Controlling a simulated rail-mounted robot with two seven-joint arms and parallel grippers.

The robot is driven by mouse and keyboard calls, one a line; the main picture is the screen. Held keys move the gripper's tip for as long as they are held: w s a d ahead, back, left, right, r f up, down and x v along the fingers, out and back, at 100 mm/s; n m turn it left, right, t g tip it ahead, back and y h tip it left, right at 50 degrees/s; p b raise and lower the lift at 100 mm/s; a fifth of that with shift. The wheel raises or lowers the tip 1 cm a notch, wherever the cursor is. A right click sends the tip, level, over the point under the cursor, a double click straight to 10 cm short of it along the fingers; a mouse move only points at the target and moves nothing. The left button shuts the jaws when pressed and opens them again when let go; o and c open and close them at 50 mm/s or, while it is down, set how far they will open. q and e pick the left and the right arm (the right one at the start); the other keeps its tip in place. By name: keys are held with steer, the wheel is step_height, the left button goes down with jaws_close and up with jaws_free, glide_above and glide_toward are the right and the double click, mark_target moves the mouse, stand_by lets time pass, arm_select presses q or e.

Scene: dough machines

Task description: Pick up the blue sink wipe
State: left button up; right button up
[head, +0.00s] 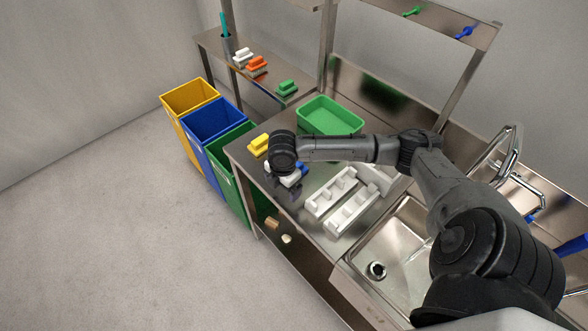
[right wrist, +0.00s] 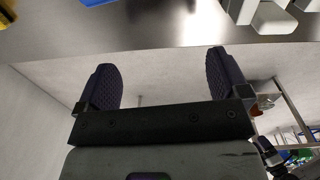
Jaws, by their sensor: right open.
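A small blue piece (head: 303,167), likely the blue sink wipe, is on the steel counter in the head view. A blue edge (right wrist: 98,2) shows at the top of the right wrist view, beyond the fingertips. My right gripper (right wrist: 165,78) is open, with nothing between its two dark fingers. In the head view it is over the counter's left end, largely hidden by the wrist. My left gripper is not in view.
A yellow block (head: 259,144) lies left of my wrist, with a green tub (head: 331,117) behind. White slotted holders (head: 342,205) and the sink (head: 402,247) are to the right. Coloured bins (head: 212,122) stand left of the counter. Another blue item (head: 572,246) lies by the sink.

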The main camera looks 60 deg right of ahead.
steer(key=w+d+r, duration=0.2)
steer(key=d+r, duration=0.6)
steer(key=d, duration=0.2)
step_height(320, 180, down, 7)
steer(key=shift+s+f+b, duration=0.1)
steer(key=shift+f+b, duration=0.05)
steer(key=shift+b, duration=0.15)
steer(key=shift+f, duration=0.65)
step_height(320, 180, down, 5)
steer(key=shift+r+b, duration=0.1)
steer(key=shift+b, duration=0.3)
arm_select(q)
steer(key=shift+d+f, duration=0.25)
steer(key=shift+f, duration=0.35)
